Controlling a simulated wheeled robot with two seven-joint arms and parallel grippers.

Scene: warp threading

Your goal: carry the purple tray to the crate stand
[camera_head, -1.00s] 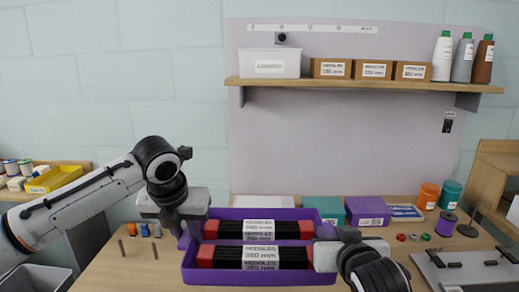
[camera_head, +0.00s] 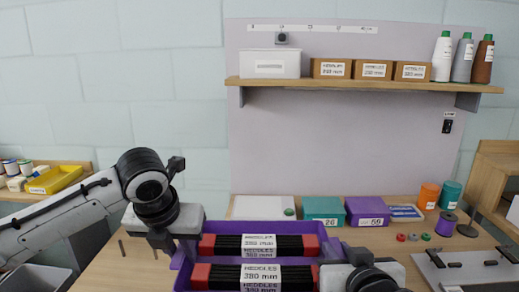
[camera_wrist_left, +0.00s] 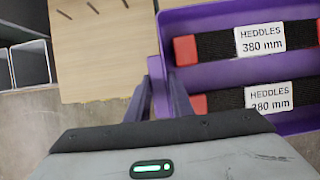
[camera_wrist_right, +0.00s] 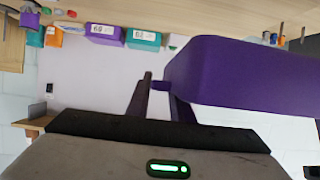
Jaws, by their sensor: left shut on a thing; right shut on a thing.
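The purple tray (camera_head: 240,229) is held in front of me over the near part of the table. It also shows in the left wrist view (camera_wrist_left: 205,16) and the right wrist view (camera_wrist_right: 230,75). It carries two black heddle bundles with red ends and white labels reading "HEDDLES 380 mm" (camera_head: 262,245). My left gripper (camera_wrist_left: 160,90) is shut on the tray's left side. My right gripper (camera_wrist_right: 155,95) is shut on the tray's right side. In the head view the fingertips are mostly hidden by my arms. I cannot make out the crate stand with certainty.
Behind the tray on the table (camera_head: 105,268) are a white sheet (camera_head: 262,207), a teal box (camera_head: 322,209) and a purple box (camera_head: 367,210). A metal plate (camera_head: 470,270) lies at right. A wooden shelf (camera_head: 360,85) hangs on the wall. Thin pegs stand on the table's left part.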

